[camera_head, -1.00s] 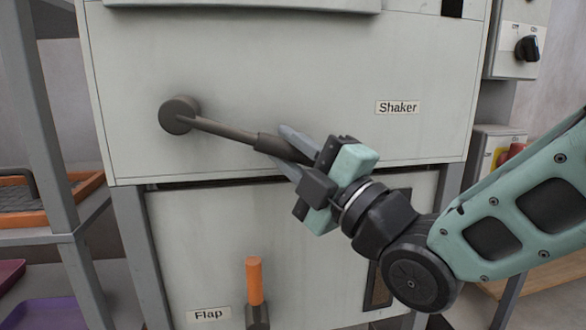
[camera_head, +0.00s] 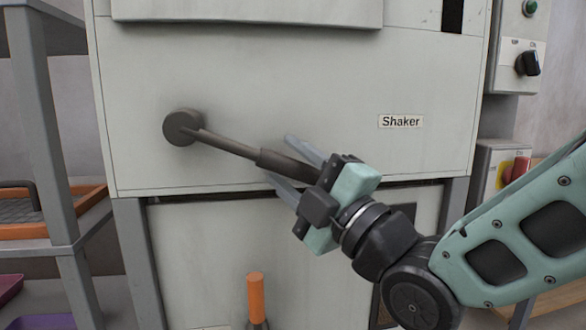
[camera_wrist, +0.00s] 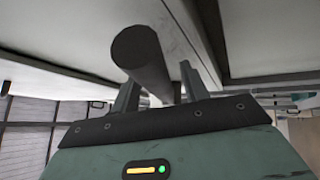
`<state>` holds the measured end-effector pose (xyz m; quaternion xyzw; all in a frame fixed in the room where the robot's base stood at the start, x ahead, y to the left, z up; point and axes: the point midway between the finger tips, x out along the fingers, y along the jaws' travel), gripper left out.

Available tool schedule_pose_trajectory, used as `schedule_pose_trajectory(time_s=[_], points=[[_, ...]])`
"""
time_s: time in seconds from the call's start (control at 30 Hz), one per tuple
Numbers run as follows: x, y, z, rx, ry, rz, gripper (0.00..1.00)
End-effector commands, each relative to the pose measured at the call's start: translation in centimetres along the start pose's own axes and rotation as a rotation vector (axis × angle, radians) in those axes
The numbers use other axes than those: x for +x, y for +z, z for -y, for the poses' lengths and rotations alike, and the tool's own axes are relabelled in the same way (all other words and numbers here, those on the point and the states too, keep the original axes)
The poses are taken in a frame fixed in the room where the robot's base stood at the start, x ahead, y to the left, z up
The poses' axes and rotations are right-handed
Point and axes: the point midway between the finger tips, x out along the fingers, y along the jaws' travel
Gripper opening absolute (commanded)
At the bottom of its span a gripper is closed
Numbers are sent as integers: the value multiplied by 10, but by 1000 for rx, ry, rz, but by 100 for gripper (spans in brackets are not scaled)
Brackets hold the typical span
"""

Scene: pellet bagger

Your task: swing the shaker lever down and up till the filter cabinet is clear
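The shaker lever (camera_head: 235,148) is a dark brown rod on a round hub (camera_head: 183,127) on the front of the pale filter cabinet (camera_head: 290,80). It slopes down to the right, ending in a thicker grip (camera_head: 285,163). A "Shaker" label (camera_head: 401,121) sits to its right. My gripper (camera_head: 297,163) is open, with one finger above the grip and one below, and gaps show beside the grip. In the wrist view the grip's round end (camera_wrist: 138,48) stands between the spread fingers of my gripper (camera_wrist: 158,90). The cabinet's inside is hidden.
An orange upright handle (camera_head: 255,292) stands low on the lower panel. A switch box (camera_head: 520,55) with a black knob and a box with a red knob (camera_head: 510,165) are at the right. A rack (camera_head: 45,110) with trays stands at the left.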

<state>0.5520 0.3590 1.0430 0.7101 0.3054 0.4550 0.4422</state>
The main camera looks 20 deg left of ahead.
Motion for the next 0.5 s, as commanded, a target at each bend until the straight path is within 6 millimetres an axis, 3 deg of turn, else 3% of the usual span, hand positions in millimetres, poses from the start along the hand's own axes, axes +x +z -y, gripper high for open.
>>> schedule_pose_trajectory(time_s=[0.27, 0.5], points=[[-4, 0, 0, 0, 0, -1, 45], [-44, 1, 1, -1, -1, 1, 45]])
